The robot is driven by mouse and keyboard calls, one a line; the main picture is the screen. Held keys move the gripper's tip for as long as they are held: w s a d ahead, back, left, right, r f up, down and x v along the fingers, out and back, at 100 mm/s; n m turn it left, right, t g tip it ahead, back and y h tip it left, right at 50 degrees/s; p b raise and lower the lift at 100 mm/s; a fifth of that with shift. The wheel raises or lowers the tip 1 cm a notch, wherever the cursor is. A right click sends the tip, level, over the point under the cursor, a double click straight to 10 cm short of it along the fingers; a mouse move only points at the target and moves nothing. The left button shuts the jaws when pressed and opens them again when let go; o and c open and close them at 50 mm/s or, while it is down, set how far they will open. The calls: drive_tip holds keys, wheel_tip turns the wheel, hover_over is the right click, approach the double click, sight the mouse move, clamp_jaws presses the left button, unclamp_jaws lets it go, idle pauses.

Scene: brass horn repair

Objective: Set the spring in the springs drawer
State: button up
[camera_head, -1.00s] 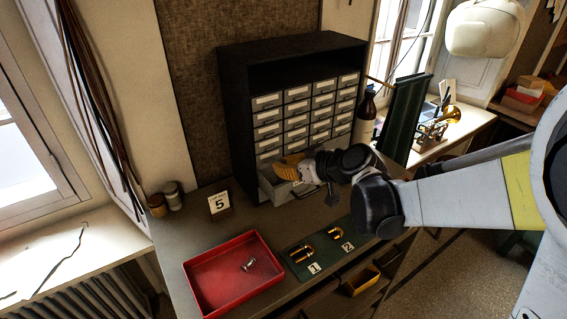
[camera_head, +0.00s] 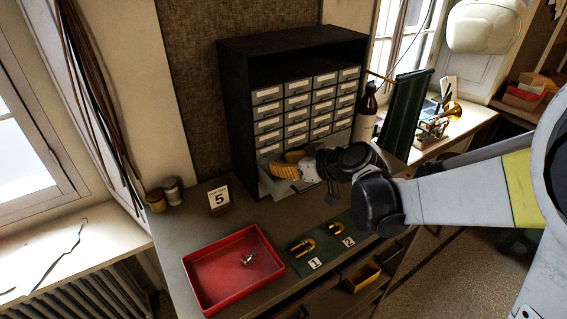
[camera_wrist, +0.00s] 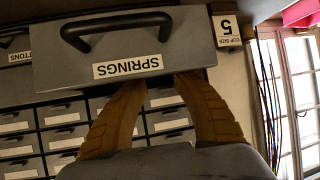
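The springs drawer (camera_wrist: 130,45) fills the top of the wrist view, upside down, with a black handle and a SPRINGS label. In the head view the drawer (camera_head: 275,188) sticks out at the cabinet's lower left. My gripper (camera_wrist: 162,85) has its two yellow-brown fingers at the drawer's front. A gap shows between them, but their tips are hidden behind the drawer front. It also shows in the head view at the drawer (camera_head: 287,166). I see no spring in either view; whether one is between the fingertips or in the drawer is hidden.
The black cabinet (camera_head: 240,110) holds rows of small grey drawers. A red tray (camera_head: 205,270) with a small silvery part (camera_head: 248,259) lies on the bench. A green mat (camera_head: 322,262) with brass U-shaped tubes and a number 5 card (camera_head: 218,198) are nearby.

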drive_tip(key=shift+r, duration=0.1)
drive_tip(key=shift+r+p, duration=0.35)
drive_tip(key=shift+p, duration=0.1)
drive_tip(key=p+v, duration=0.1)
drive_tip(key=v, duration=1.1)
